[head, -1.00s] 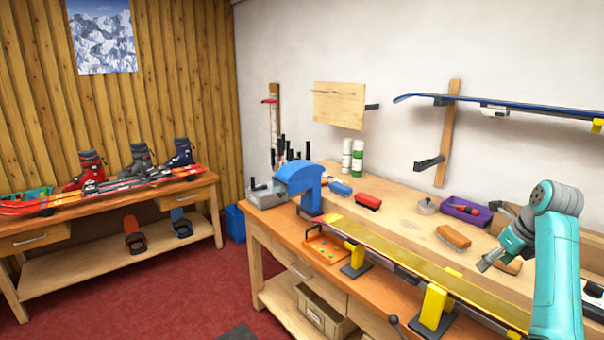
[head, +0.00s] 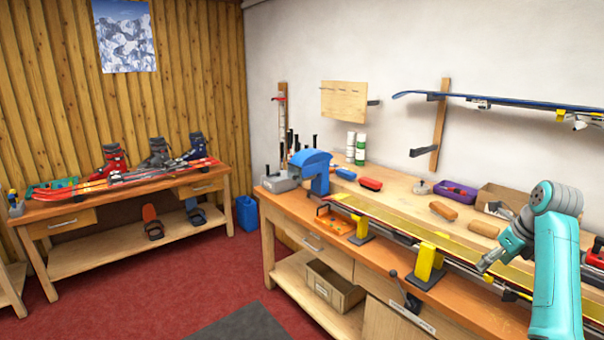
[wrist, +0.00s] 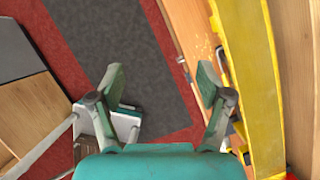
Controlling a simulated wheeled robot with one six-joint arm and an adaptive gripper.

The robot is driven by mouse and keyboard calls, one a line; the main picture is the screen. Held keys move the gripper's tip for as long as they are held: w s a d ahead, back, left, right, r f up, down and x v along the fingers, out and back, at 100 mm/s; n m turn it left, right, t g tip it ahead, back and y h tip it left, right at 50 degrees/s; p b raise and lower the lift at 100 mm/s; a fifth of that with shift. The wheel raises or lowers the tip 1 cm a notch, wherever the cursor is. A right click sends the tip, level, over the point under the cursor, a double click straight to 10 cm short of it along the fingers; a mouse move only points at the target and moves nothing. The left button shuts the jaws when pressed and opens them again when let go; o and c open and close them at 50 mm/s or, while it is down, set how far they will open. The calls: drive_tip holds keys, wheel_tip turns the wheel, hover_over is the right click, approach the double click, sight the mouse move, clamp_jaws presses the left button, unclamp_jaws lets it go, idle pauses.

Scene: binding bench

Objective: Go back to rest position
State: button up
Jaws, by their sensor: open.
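My gripper (wrist: 162,82) is open and empty in the wrist view, with its two fingers spread over the red carpet and a grey mat. In the head view my gripper (head: 487,263) shows small at the right, at the end of my teal arm, close to the yellow ski (head: 400,220) on the bench. The yellow ski also runs down the right side of the wrist view (wrist: 248,75), beside the right finger. I cannot tell in the head view whether the fingers touch anything.
The orange-topped workbench (head: 290,208) carries a blue machine (head: 312,168), yellow ski vises (head: 426,262) and several small tools. A second bench (head: 120,200) with red skis and boots stands at the left. Red carpet (head: 190,280) between them is clear, with a grey mat (head: 243,325).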

drive_tip(key=s+a+f+n+t, duration=0.15)
drive_tip(key=a+f, duration=0.25)
drive_tip(key=f, duration=0.4)
drive_tip(key=s+a+f+n+h, duration=0.1)
drive_tip(key=a+f+n, duration=0.2)
drive_tip(key=f, duration=0.6)
drive_tip(key=s+a+f+n+t, duration=0.1)
drive_tip(key=s+a+f+n, duration=0.2)
drive_tip(key=f, duration=0.5)
drive_tip(key=s+a+f+n+t+h, duration=0.1)
drive_tip(key=s+a+f+n+t, duration=0.1)
drive_tip(key=s+a+f+n, duration=0.8)
drive_tip(key=s+a+n+t, duration=0.2)
drive_tip(key=s+a+n, duration=0.15)
drive_tip(key=s, duration=0.95)
drive_tip(key=s+a+n+t, duration=0.15)
drive_tip(key=s+a, duration=0.35)
drive_tip(key=s, duration=0.8)
drive_tip(key=s+a+r+n+t, duration=0.2)
drive_tip(key=s+r+n, duration=0.8)
drive_tip(key=s+r, duration=0.6)
drive_tip(key=shift+s+a+r+t+y, duration=0.3)
drive_tip(key=shift+a+r+y, duration=0.1)
drive_tip(key=shift+r, duration=0.25)
